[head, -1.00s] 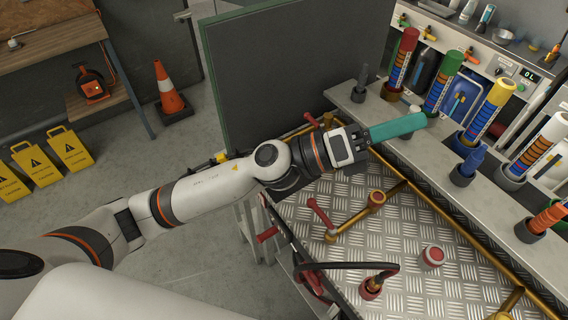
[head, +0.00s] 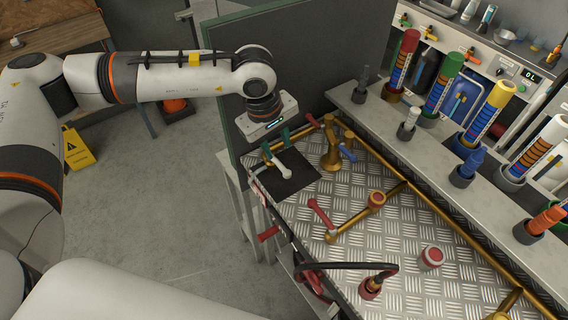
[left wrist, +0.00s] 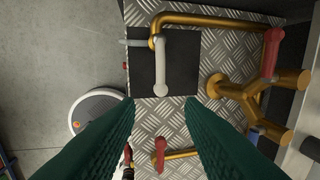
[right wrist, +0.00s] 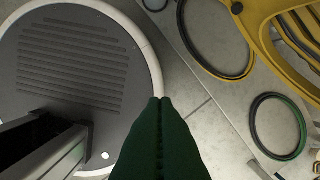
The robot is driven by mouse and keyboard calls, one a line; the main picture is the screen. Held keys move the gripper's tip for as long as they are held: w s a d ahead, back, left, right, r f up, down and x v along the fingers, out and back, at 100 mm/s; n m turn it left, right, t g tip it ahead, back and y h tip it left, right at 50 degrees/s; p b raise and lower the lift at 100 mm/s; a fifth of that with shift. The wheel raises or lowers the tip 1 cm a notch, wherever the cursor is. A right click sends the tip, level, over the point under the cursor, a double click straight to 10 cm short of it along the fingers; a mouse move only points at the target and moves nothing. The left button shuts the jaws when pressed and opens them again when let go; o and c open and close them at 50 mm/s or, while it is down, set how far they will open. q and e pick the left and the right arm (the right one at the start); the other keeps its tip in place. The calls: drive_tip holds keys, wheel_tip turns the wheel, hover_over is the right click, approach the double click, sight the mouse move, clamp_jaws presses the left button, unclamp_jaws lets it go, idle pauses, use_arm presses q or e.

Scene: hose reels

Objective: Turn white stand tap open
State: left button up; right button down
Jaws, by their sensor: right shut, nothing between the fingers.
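The white stand tap (head: 285,154) has a white lever above a black square mat (head: 298,180) at the far left corner of the metal worktop. In the left wrist view, its lever (left wrist: 163,65) points down the picture from a brass pipe (left wrist: 190,20). My right gripper (right wrist: 160,99) is shut and empty.
A brass fitting (head: 331,155) with a blue handle (head: 347,152) stands just right of the tap. A red handle (head: 320,214) is nearer. A shelf (head: 430,160) with colored tubes runs along the right.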

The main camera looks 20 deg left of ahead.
sight(285, 170)
use_arm(q)
drive_tip(key=f, duration=0.3)
drive_tip(key=w+d+f+p, duration=0.1)
drive_tip(key=f, duration=0.2)
drive_tip(key=f+p, duration=0.1)
drive_tip(key=f, duration=0.2)
drive_tip(key=shift+w+d+f, duration=0.15)
drive_tip(key=shift+w+f, duration=0.05)
drive_tip(key=shift+w, duration=0.05)
drive_tip(key=shift+c, duration=0.2)
clamp_jaws()
